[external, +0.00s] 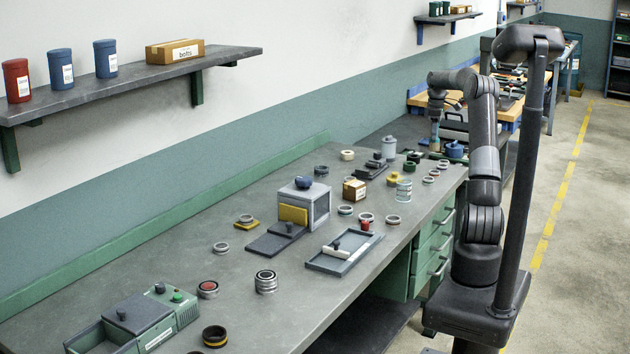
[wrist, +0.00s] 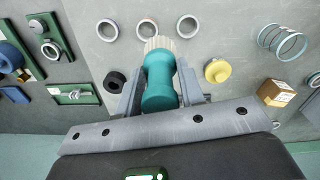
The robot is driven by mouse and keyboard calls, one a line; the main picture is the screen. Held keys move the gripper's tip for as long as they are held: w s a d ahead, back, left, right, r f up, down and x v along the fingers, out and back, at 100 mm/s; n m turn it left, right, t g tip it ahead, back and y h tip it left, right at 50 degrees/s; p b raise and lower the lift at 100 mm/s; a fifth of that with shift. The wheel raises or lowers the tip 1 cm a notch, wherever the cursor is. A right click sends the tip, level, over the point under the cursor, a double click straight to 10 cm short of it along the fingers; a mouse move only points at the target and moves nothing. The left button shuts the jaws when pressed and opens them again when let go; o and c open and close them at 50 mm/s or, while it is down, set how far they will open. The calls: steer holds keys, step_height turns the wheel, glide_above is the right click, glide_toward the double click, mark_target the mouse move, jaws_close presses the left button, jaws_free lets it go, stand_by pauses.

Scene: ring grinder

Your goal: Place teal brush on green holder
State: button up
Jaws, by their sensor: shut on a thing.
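In the wrist view my gripper (wrist: 160,88) is shut on the teal brush (wrist: 159,75). The brush has a rounded teal handle between the fingers and pale bristles (wrist: 158,43) at its far end. In the external view my gripper (external: 437,105) is over the far end of the bench, with the brush below it, small and hard to make out. I cannot tell which thing is the green holder. Green plates stand left of my gripper in the wrist view: one with a ring and grey part (wrist: 40,20), one with a metal piece (wrist: 60,91).
Three loose rings (wrist: 147,28) lie beyond the brush. A dark round piece (wrist: 115,81) is left of the gripper; a yellow knob (wrist: 217,70), a cardboard box (wrist: 275,92) and a coil-like jar (wrist: 282,42) are right. A blue object (external: 453,149) stands near the bench's far end.

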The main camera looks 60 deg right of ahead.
steer(key=d+r, duration=0.2)
steer(key=d, duration=0.4)
glide_above(410, 163)
step_height(410, 163, down, 7)
steer(key=shift+a+f, duration=0.15)
steer(key=shift+f, duration=0.8)
steer(key=shift+a+f, duration=0.15)
steer(key=shift+f, duration=0.75)
steer(key=shift+f, duration=0.1)
steer(key=o, duration=1.1)
steer(key=shift+o, duration=0.2)
step_height(410, 163, up, 12)
